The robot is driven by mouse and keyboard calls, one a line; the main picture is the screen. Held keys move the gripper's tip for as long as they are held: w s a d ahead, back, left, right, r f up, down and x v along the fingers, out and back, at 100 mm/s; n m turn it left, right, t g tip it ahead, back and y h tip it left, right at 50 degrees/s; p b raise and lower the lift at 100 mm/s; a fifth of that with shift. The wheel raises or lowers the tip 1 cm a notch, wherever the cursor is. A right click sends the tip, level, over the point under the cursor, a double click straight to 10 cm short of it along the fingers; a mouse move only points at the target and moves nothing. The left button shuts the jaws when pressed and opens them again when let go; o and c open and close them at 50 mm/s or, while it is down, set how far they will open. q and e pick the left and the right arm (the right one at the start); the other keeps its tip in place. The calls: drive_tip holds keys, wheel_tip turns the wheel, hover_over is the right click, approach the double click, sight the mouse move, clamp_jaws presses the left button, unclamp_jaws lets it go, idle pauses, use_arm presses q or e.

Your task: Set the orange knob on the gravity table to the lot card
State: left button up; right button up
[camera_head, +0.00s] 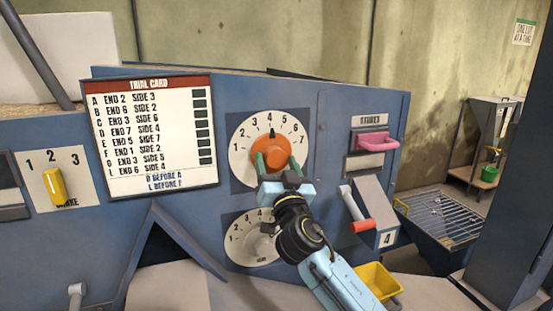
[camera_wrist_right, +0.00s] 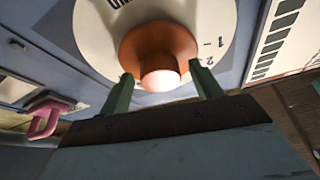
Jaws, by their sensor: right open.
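The orange knob (camera_head: 270,154) sits on a white round dial (camera_head: 240,165) on the blue machine front. A small dark mark at the knob's top points at about 4. My right gripper (camera_head: 277,165) is open, with its green fingers at the lower left and lower right of the knob. In the right wrist view the knob (camera_wrist_right: 158,58) lies between and beyond the fingertips (camera_wrist_right: 163,88); I cannot tell whether they touch it. A card headed TRIAL CARD (camera_head: 150,135) lists END and SIDE numbers by letter. No card headed as a lot card is readable. My left gripper is out of view.
A second white dial (camera_head: 237,228) lies below, partly behind my right arm. A yellow switch (camera_head: 55,187) is at left. A pink handle (camera_head: 377,142), a red-ended lever (camera_head: 357,215) and a yellow bin (camera_head: 378,281) are to the right. A wire rack (camera_head: 440,220) stands farther right.

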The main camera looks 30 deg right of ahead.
drive_tip(key=shift+w, duration=0.2)
drive_tip(key=c, duration=1)
drive_tip(key=shift+o, duration=0.2)
